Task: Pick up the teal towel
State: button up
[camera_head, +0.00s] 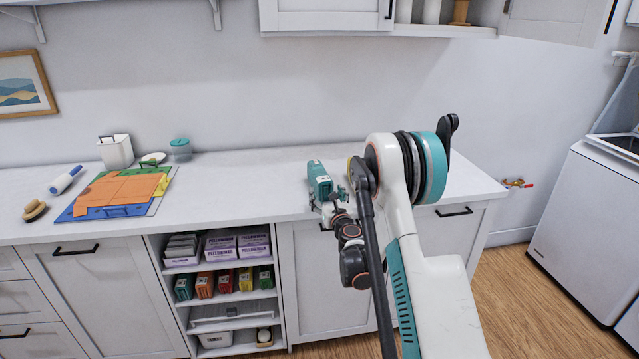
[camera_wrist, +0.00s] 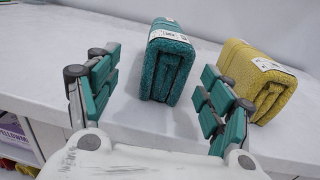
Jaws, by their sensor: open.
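The teal towel (camera_head: 319,180) stands folded on the white counter, with a white label on its top. In the wrist view the teal towel (camera_wrist: 166,66) is straight ahead, just beyond my fingertips and between their lines. My gripper (camera_wrist: 157,78) is open and empty, with one finger to the left of the towel and one to the right. Neither finger visibly touches the towel. In the head view my gripper (camera_head: 332,207) is at the counter's front edge, close in front of the towel and partly hiding its lower part.
A yellow folded towel (camera_wrist: 256,78) stands right of the teal one, behind my right finger. The counter between is clear. An open shelf (camera_head: 222,308) holds boxes below. A white washer (camera_head: 590,225) stands right.

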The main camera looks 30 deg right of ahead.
aim_at(325, 192)
jog(key=w, duration=0.2)
jog(key=w+d, duration=0.1)
jog(key=w, duration=0.1)
jog(key=shift+w+b, duration=0.3)
jog(key=shift+b, duration=0.1)
jog(key=shift+w+d+b, duration=0.3)
jog(key=shift+w+b, duration=0.05)
jog(key=shift+w, duration=0.5)
jog(key=shift+w+d+b, duration=0.25)
jog(key=shift+w+b, duration=0.1)
jog(key=shift+w, duration=0.5)
jog(key=shift+w+d+b, duration=0.3)
jog(key=shift+w+b, duration=0.05)
jog(key=shift+w, duration=0.5)
jog(key=shift+r, duration=0.1)
jog(key=c, duration=1.4)
